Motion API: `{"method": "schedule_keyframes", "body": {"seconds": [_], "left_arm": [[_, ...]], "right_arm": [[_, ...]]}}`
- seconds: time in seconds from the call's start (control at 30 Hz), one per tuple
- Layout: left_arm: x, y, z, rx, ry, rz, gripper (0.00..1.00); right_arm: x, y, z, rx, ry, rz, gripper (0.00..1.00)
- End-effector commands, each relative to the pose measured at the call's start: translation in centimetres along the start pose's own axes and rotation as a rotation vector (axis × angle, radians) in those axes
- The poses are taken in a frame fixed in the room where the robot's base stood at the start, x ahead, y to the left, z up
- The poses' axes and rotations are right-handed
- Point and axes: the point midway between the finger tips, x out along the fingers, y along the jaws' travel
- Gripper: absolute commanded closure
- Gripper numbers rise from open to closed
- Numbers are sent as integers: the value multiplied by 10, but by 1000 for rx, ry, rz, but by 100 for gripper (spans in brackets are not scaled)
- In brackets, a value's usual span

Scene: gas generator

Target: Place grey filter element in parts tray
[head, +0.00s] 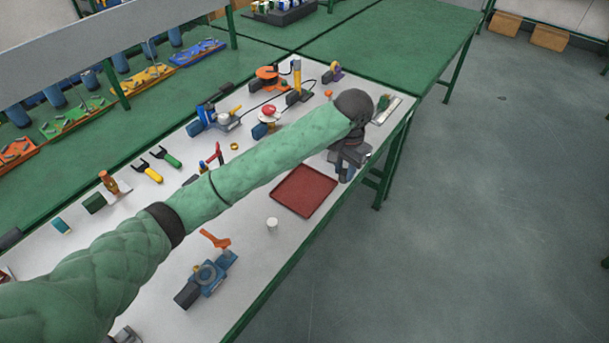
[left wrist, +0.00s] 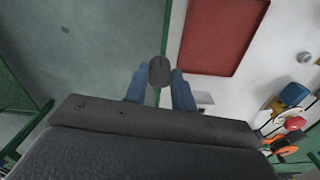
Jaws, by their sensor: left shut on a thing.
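The grey filter element (left wrist: 161,71) is a short dark grey cylinder between the blue fingertips of my left gripper (left wrist: 160,84). The gripper is shut on it. In the head view, my left gripper (head: 346,172) points down beside the far right corner of the parts tray, near the bench's right edge; the element cannot be made out there. The parts tray (head: 304,190) is a flat dark red tray on the pale bench top, with no contents visible. In the left wrist view, the tray (left wrist: 222,35) lies up and right of the held element. My right gripper is not in view.
A blue device with an orange handle (head: 208,273) sits nearer on the bench (head: 255,255). Several tools and fixtures line the bench's far side. Open floor (head: 470,220) lies to the right.

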Motion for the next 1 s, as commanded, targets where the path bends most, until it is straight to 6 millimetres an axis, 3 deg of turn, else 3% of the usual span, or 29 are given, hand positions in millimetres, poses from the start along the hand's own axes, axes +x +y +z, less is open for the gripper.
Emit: {"method": "schedule_keyframes", "body": {"seconds": [0.37, 1.0], "left_arm": [[3, -11, 6, -133, -2, -1, 96], [65, -114, 31, -134, -1, 0, 96]], "right_arm": [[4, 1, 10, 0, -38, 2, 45], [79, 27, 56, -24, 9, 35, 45]]}}
